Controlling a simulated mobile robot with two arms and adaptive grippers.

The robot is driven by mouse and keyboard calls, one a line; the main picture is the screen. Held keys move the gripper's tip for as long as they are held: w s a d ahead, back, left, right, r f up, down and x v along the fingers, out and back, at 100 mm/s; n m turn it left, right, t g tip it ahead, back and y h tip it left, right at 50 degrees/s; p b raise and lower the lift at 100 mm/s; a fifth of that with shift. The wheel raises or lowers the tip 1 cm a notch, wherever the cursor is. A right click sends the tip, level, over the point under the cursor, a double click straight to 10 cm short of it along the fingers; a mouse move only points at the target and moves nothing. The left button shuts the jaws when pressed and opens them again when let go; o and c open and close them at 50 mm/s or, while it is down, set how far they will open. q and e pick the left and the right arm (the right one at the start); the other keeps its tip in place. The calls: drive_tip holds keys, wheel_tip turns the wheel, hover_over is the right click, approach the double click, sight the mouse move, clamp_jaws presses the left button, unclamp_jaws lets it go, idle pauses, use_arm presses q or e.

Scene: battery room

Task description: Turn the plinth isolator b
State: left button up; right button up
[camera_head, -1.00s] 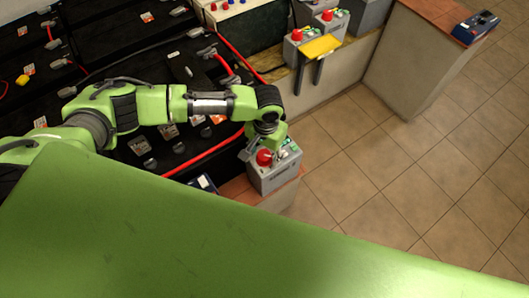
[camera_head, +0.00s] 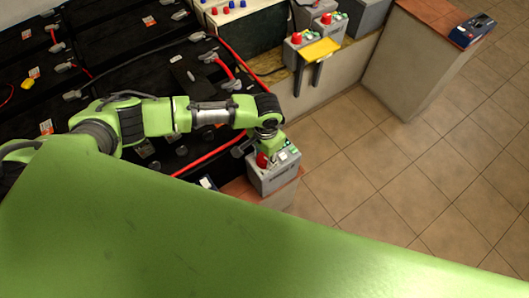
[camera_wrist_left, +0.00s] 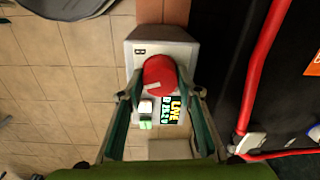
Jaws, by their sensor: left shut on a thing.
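The plinth isolator b is a grey box (camera_head: 272,179) with a red round knob (camera_head: 262,160), standing on a brick-topped plinth at the picture's centre. In the left wrist view the box (camera_wrist_left: 140,60) carries a "B" label, and its red knob (camera_wrist_left: 159,72) has a pale mark on it. A lit "LIVE" display sits below the knob. My left gripper (camera_head: 267,150) reaches over the box from above. In the left wrist view its fingers (camera_wrist_left: 160,92) are shut on the knob, one on each side. My right gripper is out of view.
Black batteries with red cables (camera_head: 205,160) fill the left. Two similar grey boxes with red knobs and a yellow plate (camera_head: 320,49) stand farther back. A dark blue device (camera_head: 473,30) lies on another plinth. Tiled floor (camera_head: 400,170) is clear at right.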

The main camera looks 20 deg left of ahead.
sight(265, 158)
use_arm(q)
drive_tip(key=shift+m+p, duration=0.9)
drive_tip(key=shift+m, duration=0.9)
drive_tip(key=o, duration=1.1)
wheel_tip(265, 158, up, 12)
drive_tip(key=shift+s, duration=0.15)
